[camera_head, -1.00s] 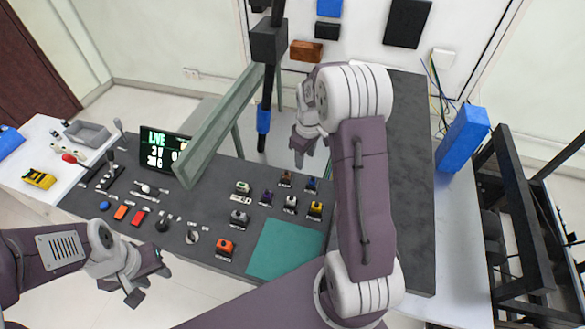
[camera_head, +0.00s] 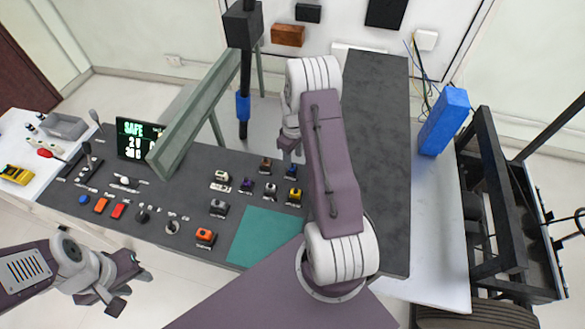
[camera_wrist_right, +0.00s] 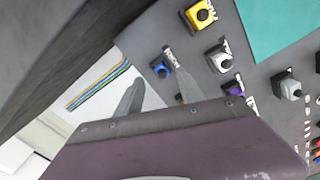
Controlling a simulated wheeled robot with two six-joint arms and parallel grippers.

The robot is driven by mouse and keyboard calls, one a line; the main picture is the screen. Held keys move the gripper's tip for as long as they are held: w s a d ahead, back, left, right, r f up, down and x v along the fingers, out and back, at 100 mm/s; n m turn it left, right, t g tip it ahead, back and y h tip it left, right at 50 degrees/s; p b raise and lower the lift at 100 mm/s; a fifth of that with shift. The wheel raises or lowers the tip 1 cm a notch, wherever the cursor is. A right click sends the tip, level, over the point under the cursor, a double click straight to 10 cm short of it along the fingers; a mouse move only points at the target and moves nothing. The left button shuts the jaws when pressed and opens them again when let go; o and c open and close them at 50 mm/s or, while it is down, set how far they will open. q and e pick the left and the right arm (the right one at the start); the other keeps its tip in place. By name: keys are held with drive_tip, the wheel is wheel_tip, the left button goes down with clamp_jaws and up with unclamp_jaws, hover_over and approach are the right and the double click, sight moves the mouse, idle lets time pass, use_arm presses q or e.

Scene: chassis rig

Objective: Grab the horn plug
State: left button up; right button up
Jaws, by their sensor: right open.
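Several small coloured plugs sit in sockets on the dark console. They are blue (camera_head: 291,171), brown (camera_head: 265,164), purple (camera_head: 247,185), white (camera_head: 270,190), yellow (camera_head: 294,196), pale green (camera_head: 222,176), grey (camera_head: 218,207) and orange (camera_head: 205,237). Their labels are too small to read, so I cannot tell which is the horn plug. My right gripper (camera_head: 290,145) is open and empty, just behind the blue and brown plugs. In the right wrist view its fingers (camera_wrist_right: 157,94) are spread, with the blue plug (camera_wrist_right: 160,69) close by. My left gripper (camera_head: 120,283) looks open and empty in front of the console.
A green beam (camera_head: 200,120) slants over the console's back beside a screen (camera_head: 138,140) reading SAFE. A teal mat (camera_head: 263,236) lies in front of the plugs. A blue box (camera_head: 443,122) stands on the right table. Switches and levers fill the console's left side.

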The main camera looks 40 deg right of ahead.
sight(292, 169)
drive_tip(key=f, duration=0.2)
drive_tip(key=f+p, duration=0.1)
drive_tip(key=f, duration=0.1)
drive_tip(key=shift+w+a, duration=0.15)
drive_tip(key=shift+a, duration=0.15)
drive_tip(key=shift+d+f, duration=0.15)
drive_tip(key=shift+f, duration=0.3)
clamp_jaws()
drive_tip(key=shift+r, duration=0.15)
